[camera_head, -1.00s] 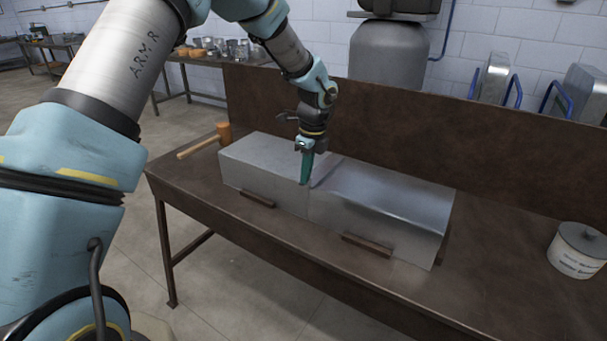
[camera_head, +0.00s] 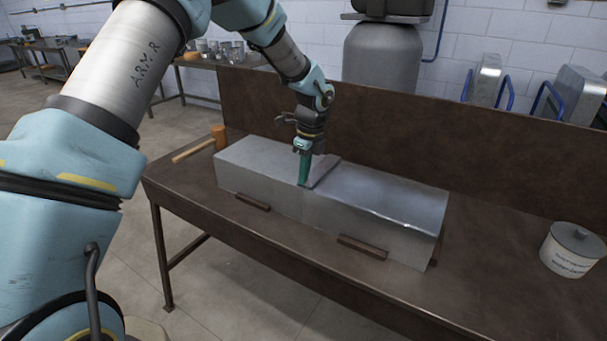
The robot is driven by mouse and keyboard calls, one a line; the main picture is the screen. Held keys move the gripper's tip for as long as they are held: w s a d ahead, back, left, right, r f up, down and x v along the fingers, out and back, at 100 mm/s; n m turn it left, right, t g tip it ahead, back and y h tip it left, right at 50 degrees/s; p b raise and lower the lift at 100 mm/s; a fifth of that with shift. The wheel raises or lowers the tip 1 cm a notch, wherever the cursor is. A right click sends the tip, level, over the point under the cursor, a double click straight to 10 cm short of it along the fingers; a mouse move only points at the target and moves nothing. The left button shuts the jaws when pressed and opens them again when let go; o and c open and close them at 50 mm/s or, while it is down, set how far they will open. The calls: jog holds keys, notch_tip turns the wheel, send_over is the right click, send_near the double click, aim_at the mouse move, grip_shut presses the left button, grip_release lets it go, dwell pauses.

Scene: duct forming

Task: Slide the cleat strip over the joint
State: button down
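Two grey sheet-metal duct sections lie end to end on the brown workbench, the left section (camera_head: 250,160) and the right section (camera_head: 385,195). Their joint runs across the top and down the front near the middle. The cleat strip (camera_head: 322,172) shows as a thin grey line across the top at the joint, just right of my fingers. My gripper (camera_head: 303,184) points down at the front top edge of the joint, at the strip's near end. Its green fingers look close together, and whether they hold the strip is too small to tell.
Two wooden blocks, the left one (camera_head: 253,202) and the right one (camera_head: 362,247), sit against the ducts' front. A mallet (camera_head: 218,137) lies at the bench's left end. A white lidded tin (camera_head: 572,250) stands at right. A brown backboard (camera_head: 400,150) rises behind.

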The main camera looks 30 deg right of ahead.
jog(key=c, duration=1.5)
grip_release()
jog(key=shift+c, duration=0.2)
jog(key=o, duration=0.5)
jog(key=shift+o, duration=0.2)
notch_tip(320, 180, up, 11)
jog(key=s+b, duration=0.1)
jog(key=b, duration=0.2)
jog(key=shift+d+f, duration=0.15)
jog(key=shift+d, duration=0.1)
jog(key=w+a+f+n, duration=0.2)
jog(key=a+n, duration=1.3)
jog(key=a, duration=1.1)
jog(key=s+a+f+n, duration=0.1)
jog(key=s+a+n, duration=0.3)
jog(key=a+n, duration=0.3)
jog(key=s+a+f+n, duration=0.1)
jog(key=s+a+n, duration=0.4)
jog(key=a+n, duration=0.2)
jog(key=a, duration=0.2)
jog(key=shift+a+h, duration=0.35)
jog(key=shift+h, duration=0.05)
